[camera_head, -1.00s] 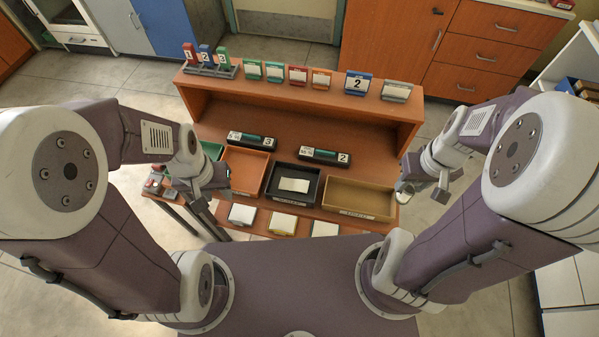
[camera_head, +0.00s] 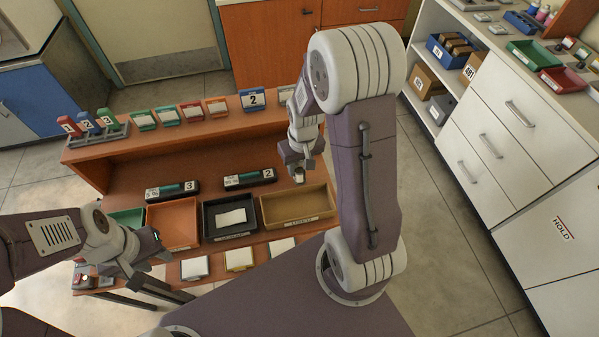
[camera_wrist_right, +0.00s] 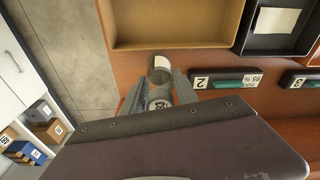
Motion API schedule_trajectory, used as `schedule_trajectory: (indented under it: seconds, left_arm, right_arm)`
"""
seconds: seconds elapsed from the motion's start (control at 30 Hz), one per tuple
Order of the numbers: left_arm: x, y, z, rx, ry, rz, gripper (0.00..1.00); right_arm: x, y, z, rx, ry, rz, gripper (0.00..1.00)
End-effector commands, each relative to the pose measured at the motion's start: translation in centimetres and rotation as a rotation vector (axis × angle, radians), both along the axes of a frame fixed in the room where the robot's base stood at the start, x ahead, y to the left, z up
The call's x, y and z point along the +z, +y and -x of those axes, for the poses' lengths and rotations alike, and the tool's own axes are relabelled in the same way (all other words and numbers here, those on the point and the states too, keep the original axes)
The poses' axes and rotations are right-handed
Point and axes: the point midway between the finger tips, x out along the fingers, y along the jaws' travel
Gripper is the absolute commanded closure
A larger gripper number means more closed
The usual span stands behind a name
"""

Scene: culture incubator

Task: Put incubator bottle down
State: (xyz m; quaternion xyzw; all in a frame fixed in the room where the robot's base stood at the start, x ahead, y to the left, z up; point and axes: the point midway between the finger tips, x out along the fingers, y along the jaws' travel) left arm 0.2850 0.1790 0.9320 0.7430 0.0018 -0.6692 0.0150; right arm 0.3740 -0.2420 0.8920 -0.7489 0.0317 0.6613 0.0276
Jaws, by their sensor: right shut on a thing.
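The incubator bottle (camera_wrist_right: 160,70), small and pale with a numbered label, shows in the right wrist view between the fingers of my right gripper (camera_wrist_right: 159,88). That gripper is shut on it. In the head view my right gripper (camera_head: 300,168) is over the bench, just behind the right part of the tan tray (camera_head: 322,203); the bottle (camera_head: 299,176) is a small pale patch below it. Whether the bottle touches the bench is unclear. My left gripper (camera_head: 152,248) is at the bench's front left; I cannot make out its opening.
Orange (camera_head: 172,246) and black (camera_head: 238,235) trays stand left of the tan tray. Dark numbered blocks (camera_head: 248,178) lie behind them. Several colored label holders line the upper shelf (camera_head: 185,137). A white drawer cabinet (camera_head: 500,130) stands at the right, with open floor between.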

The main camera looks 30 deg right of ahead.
Motion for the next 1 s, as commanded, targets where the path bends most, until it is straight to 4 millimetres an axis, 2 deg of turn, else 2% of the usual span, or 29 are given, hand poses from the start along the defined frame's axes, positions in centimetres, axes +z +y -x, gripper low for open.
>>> schedule_trajectory:
  seconds: [0.1,0.2,0.57,0.6,0.67,0.7,1.0]
  left_arm:
    - [-0.5,0.0,0.0,0.000,0.000,0.000,0.64]
    - [-0.6,0.0,0.0,0.000,0.000,0.000,0.64]
    - [-0.9,0.0,0.0,0.000,0.000,0.000,0.64]
    - [-0.9,0.0,0.0,0.000,0.000,0.000,0.64]
    - [-0.8,0.0,0.0,0.000,0.000,0.000,0.64]
    - [-0.8,0.0,0.0,0.000,0.000,0.000,0.64]
    - [-0.6,0.0,0.0,0.000,0.000,0.000,0.64]
  right_arm:
    - [-2.5,0.0,0.2,0.000,0.007,-0.002,1.00]
    - [-3.5,0.0,0.1,0.000,0.004,0.000,1.00]
    - [-3.9,0.0,0.1,0.000,0.002,0.000,1.00]
    - [-3.9,0.0,0.1,0.000,0.002,0.000,0.62]
    - [-3.9,0.0,0.1,0.000,0.002,0.000,0.45]
    - [-3.9,0.0,0.1,0.000,0.002,0.000,0.43]
    - [-3.6,0.0,0.1,0.000,0.001,0.000,0.43]
